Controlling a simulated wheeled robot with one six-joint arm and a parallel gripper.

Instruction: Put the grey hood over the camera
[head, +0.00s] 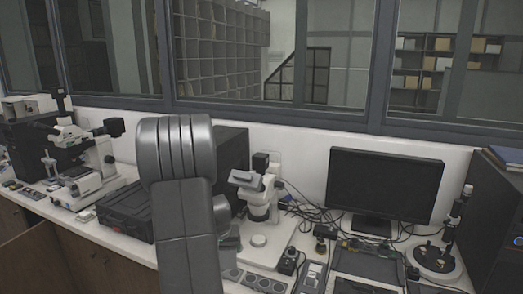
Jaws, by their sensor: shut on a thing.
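My grey arm stands upright in the left middle of the head view and covers part of the bench. My gripper cannot be made out; it is out of view or hidden behind the arm. I cannot make out a grey hood for certain. A small dark box that looks like a camera (260,161) sits on top of a white microscope (262,205), just right of my arm. Another dark camera-like box (115,127) is on the white microscope (92,160) at the left. I cannot tell which camera is meant.
A black monitor (384,185) stands right of centre, with loose cables beside it. A black case (124,212) lies left of my arm. A round-based stand (436,260) and a dark computer tower (498,225) are at the right. The bench is crowded, with small devices along its front.

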